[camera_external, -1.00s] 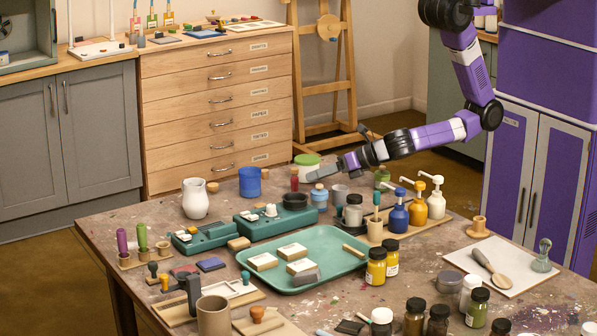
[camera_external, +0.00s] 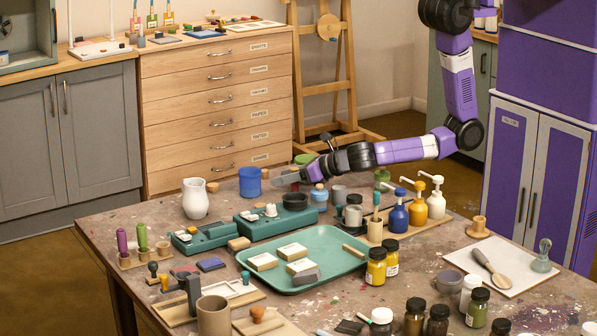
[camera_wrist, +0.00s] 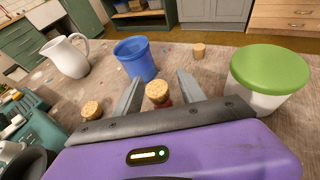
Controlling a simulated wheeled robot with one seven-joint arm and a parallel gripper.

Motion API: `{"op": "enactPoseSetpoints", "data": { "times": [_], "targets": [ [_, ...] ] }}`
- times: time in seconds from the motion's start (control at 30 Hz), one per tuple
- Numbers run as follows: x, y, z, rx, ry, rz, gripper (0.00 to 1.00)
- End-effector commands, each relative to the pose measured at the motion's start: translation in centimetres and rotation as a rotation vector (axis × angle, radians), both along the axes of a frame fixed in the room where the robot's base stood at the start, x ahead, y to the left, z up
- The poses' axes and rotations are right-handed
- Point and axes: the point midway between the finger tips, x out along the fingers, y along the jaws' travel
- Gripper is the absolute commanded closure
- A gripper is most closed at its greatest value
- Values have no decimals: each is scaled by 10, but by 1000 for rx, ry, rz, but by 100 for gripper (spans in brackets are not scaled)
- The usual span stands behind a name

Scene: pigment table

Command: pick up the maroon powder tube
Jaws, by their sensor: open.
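The maroon powder tube (camera_wrist: 157,92) shows in the wrist view as a cork top with a sliver of dark red below it. It stands between the two fingers of my gripper (camera_wrist: 159,78), which are open on either side of it. Most of its body is hidden behind the gripper's front edge.
A blue cup (camera_wrist: 136,58) stands just beyond the fingers. A green-lidded white jar (camera_wrist: 266,78) is close at right, a cork-topped bottle (camera_wrist: 91,110) close at left. A white pitcher (camera_wrist: 68,56) stands farther left.

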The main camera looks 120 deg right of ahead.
Motion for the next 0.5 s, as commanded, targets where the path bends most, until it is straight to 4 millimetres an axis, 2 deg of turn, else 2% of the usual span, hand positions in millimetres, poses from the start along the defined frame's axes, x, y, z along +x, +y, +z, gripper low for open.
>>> {"op": "enactPoseSetpoints", "data": {
  "times": [0.23, 0.47, 0.5],
  "targets": [
    [0, -1, -1, 0, 0, 0, 55],
    [0, -1, -1, 0, 0, 0, 100],
    [0, -1, -1, 0, 0, 0, 100]
  ]
}}
